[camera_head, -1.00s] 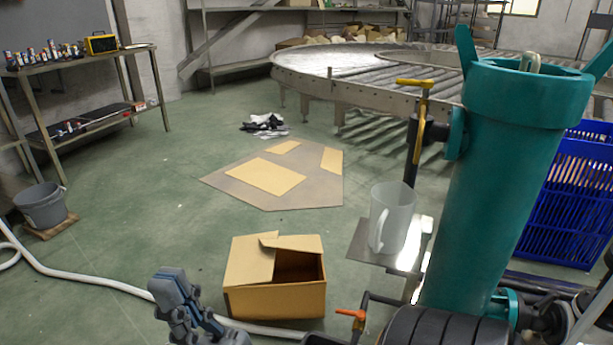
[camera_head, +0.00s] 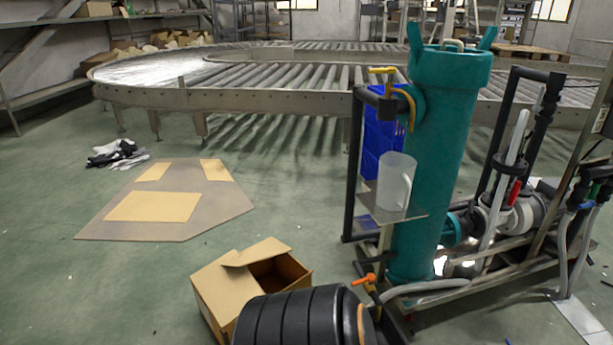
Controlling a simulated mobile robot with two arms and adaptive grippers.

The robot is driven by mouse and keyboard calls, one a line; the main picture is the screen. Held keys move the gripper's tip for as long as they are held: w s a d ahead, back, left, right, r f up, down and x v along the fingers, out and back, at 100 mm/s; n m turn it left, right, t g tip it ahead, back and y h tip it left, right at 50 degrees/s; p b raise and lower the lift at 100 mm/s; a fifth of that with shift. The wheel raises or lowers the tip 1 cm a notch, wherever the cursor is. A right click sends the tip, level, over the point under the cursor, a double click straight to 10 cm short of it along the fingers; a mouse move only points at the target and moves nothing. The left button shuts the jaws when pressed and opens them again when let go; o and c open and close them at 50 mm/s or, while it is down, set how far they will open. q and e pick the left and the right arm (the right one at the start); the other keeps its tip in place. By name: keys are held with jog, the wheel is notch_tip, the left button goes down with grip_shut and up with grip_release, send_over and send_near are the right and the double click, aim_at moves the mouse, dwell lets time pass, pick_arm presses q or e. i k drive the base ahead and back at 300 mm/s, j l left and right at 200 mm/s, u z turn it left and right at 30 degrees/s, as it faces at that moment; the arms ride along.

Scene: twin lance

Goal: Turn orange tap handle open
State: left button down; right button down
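The orange tap handle (camera_head: 364,280) is a small lever low on the front of the tall teal cylinder (camera_head: 440,150). A yellow tap handle (camera_head: 382,70) sits higher up, on a pipe beside the cylinder's top. A translucent jug (camera_head: 396,180) stands upright on a small metal shelf (camera_head: 378,212) between the two taps. Neither of my grippers is in view.
An open cardboard box (camera_head: 222,296) stands on the floor left of the orange handle. Pipes and hoses (camera_head: 500,180) crowd the right of the cylinder. A roller conveyor (camera_head: 240,98) runs behind.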

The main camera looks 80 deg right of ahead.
aim_at(370, 277)
jog(key=i+l+z, duration=0.15)
jog(key=i+z, duration=0.3)
jog(key=i+l+z, duration=0.1)
jog(key=i+z, duration=0.15)
jog(key=z, duration=0.15)
jog(key=i+j+z, duration=0.1)
jog(key=i+z, duration=0.35)
jog(key=i+j+z, duration=0.15)
jog(key=z, duration=0.25)
jog(key=i+j+z, duration=0.3)
jog(key=z, duration=0.15)
jog(key=i+z, duration=0.3)
jog(key=z, duration=0.15)
jog(key=i+j+z, duration=0.25)
jog(key=z, duration=0.2)
jog(key=i+j+z, duration=0.3)
jog(key=z, duration=0.15)
jog(key=i+j+z, duration=0.2)
jog(key=j+z, duration=0.15)
jog(key=z, duration=0.15)
